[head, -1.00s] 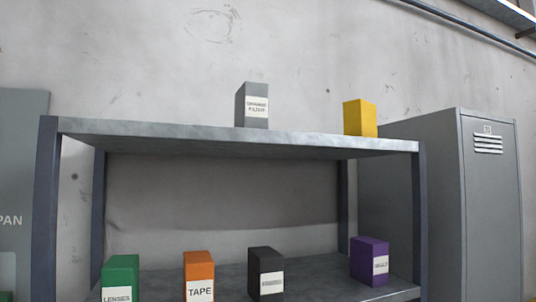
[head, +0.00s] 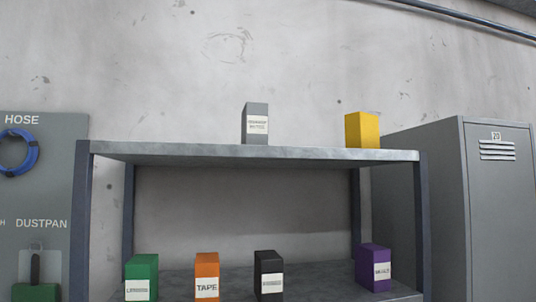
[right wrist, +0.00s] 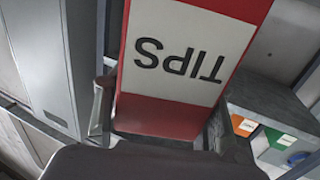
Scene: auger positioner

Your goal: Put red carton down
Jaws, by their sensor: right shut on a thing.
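My right gripper (right wrist: 160,130) is shut on the red carton (right wrist: 165,117) in the right wrist view. The carton has a white label reading "TIPS", upside down in this view. One finger lies on each side of it. The carton and both grippers are out of the head view. The shelf's upper board (head: 290,154) holds a grey carton (head: 256,110) near its middle and a yellow carton (head: 362,130) towards its right end.
The lower board (head: 335,275) holds a green (head: 141,270), an orange (head: 206,265), a black (head: 268,265) and a purple carton (head: 373,262). A grey locker (head: 440,200) stands to the right. A tool panel (head: 45,180) is on the left. The upper board's left part is bare.

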